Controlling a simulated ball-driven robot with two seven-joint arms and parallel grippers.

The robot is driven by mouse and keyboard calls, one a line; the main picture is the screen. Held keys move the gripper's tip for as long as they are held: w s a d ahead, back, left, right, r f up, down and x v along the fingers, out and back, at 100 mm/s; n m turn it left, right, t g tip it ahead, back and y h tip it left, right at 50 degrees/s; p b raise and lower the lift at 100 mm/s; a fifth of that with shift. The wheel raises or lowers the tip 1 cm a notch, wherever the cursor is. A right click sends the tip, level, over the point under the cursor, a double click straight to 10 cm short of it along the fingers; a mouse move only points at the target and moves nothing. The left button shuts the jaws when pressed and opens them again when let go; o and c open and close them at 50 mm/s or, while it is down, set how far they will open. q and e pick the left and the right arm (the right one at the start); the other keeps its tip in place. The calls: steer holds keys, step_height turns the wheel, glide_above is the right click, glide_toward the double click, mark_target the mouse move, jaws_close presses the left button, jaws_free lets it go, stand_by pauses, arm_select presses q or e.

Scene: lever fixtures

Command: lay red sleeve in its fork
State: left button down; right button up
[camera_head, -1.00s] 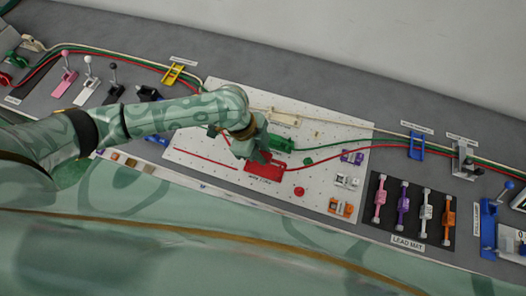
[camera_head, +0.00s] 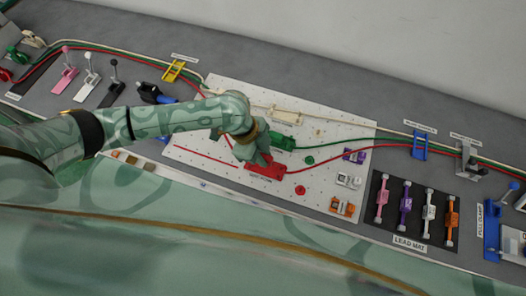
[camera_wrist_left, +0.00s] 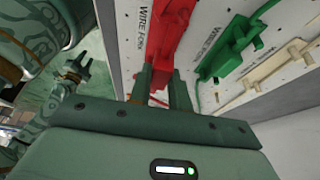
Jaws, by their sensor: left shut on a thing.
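The red fork (camera_head: 268,172), labelled wire fork, is fixed on the white pegboard (camera_head: 222,172). My left gripper (camera_head: 260,158) is right at it, fingers pointing down, hiding part of it. In the left wrist view the fingers (camera_wrist_left: 160,84) stand at the near end of the red fork (camera_wrist_left: 170,32), with a bit of red between them. I take that to be the red sleeve, but the fingers mostly hide it. Its seating cannot be told. The red wire (camera_head: 335,156) runs right from the fork. What looks like my right gripper (camera_wrist_left: 76,70) shows small in the wrist view.
A green fork (camera_head: 284,144) and a cream fork (camera_head: 287,116) sit behind the red one, with green and cream wires alongside. Right of these are a red button (camera_head: 300,190), the lead mat (camera_head: 388,226) with several coloured leads, and a blue bracket (camera_head: 419,146). Levers stand at left.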

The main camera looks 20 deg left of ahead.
arm_select(q)
steer(key=shift+r, duration=0.1)
stand_by(0.4)
steer(key=shift+p, duration=0.4)
steer(key=shift+f, duration=0.2)
steer(key=shift+f+b, duration=0.35)
steer(key=shift+f, duration=0.25)
steer(key=shift+f, duration=0.15)
steer(key=shift+f+b, duration=0.35)
steer(key=shift+f, duration=0.25)
steer(key=shift+f, duration=0.15)
steer(key=shift+f, duration=0.45)
